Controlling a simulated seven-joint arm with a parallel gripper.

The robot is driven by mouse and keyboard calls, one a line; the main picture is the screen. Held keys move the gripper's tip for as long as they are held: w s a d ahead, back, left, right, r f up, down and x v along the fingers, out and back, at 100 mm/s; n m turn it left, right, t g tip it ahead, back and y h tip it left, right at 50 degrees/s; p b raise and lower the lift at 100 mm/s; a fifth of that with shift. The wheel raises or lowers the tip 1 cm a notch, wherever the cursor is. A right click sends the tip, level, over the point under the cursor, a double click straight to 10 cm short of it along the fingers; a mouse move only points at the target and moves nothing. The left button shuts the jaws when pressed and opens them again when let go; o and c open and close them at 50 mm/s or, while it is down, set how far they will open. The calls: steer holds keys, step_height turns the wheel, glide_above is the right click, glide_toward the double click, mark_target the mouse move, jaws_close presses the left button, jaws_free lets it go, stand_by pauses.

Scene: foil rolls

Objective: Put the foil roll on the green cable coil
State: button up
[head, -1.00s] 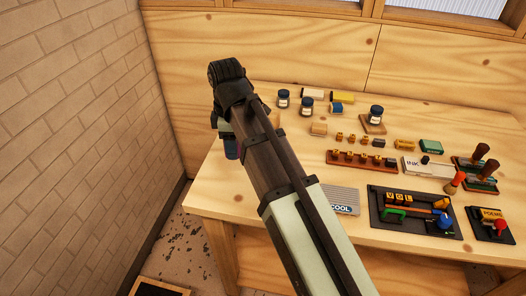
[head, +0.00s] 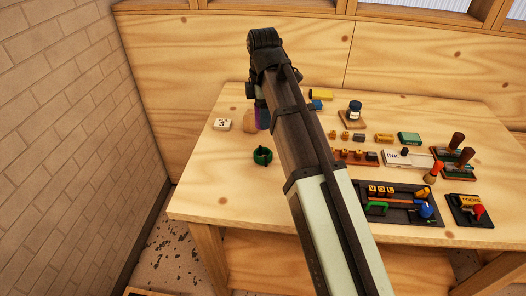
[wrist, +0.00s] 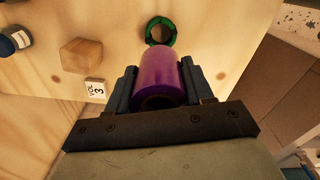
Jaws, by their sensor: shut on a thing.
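The foil roll is a shiny purple cylinder with a dark hollow end. In the wrist view the foil roll (wrist: 166,72) sits between the two fingers of my gripper (wrist: 163,88), which is shut on it. In the head view a narrow strip of the roll (head: 264,118) shows beside my arm, roughly upright; my gripper (head: 262,100) is mostly hidden there. The green cable coil (head: 262,156) is a dark green ring lying on the table. In the wrist view the coil (wrist: 150,37) lies just past the roll's far end, partly covered by it. The height between them is unclear.
A wooden block (wrist: 82,55) and a white block marked 3 (wrist: 95,89) stand left of the roll in the wrist view. A dark jar (wrist: 18,40) is farther left. A black tool tray (head: 400,207) and several small items fill the table's right side.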

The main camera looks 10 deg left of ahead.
steer(key=n, duration=0.1)
glide_toward(263, 151)
steer(key=shift+f, duration=2.8)
steer(key=o, duration=1.1)
steer(key=shift+f, duration=0.1)
step_height(263, 151, up, 12)
steer(key=shift+r, duration=0.15)
steer(key=shift+o, duration=0.2)
